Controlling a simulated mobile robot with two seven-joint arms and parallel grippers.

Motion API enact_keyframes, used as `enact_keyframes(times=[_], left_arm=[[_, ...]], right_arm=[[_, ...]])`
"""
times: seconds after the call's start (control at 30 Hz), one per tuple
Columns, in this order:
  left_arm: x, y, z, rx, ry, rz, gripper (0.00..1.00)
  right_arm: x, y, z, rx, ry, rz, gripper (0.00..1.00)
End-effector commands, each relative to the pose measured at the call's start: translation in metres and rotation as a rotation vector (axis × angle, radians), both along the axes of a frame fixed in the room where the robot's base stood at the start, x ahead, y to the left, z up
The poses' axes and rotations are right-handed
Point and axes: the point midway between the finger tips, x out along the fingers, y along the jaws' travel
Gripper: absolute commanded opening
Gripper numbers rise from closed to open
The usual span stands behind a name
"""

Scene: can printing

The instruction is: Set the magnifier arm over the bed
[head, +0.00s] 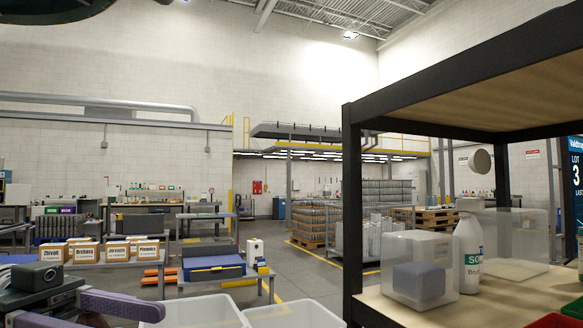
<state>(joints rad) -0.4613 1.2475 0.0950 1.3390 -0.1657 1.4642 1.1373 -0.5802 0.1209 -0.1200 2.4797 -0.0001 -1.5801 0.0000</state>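I cannot pick out the magnifier arm or the bed with certainty. A dark curved rim (50,10) cuts across the top left corner, close to the camera and mostly out of frame; I cannot tell what it belongs to. A dark boxy device (38,283) with a round top part sits at the lower left edge. Purple bars (122,305) lie in front of it, cut off by the frame; I cannot tell what they are part of. Neither of my grippers is recognisable in view.
White bins (293,315) are at the bottom centre. Labelled cartons (117,250) and a blue case (213,268) sit on tables. Grey floor is open beyond.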

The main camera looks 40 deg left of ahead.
Motion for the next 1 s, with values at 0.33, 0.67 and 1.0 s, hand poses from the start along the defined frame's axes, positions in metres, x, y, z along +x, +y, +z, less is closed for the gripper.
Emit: enact_keyframes(times=[0.33,0.67,1.0], left_arm=[[0.0,0.0,0.104,0.0,0.0,-0.001,0.61],[0.0,0.0,0.142,0.0,0.0,0.0,0.61],[0.0,0.0,0.143,0.001,0.0,0.0,0.57]], right_arm=[[0.0,0.001,0.073,0.003,-0.001,-0.002,0.49],[0.0,0.001,0.092,0.003,-0.001,-0.002,0.49],[0.0,0.001,0.092,0.003,-0.001,-0.001,0.49]])
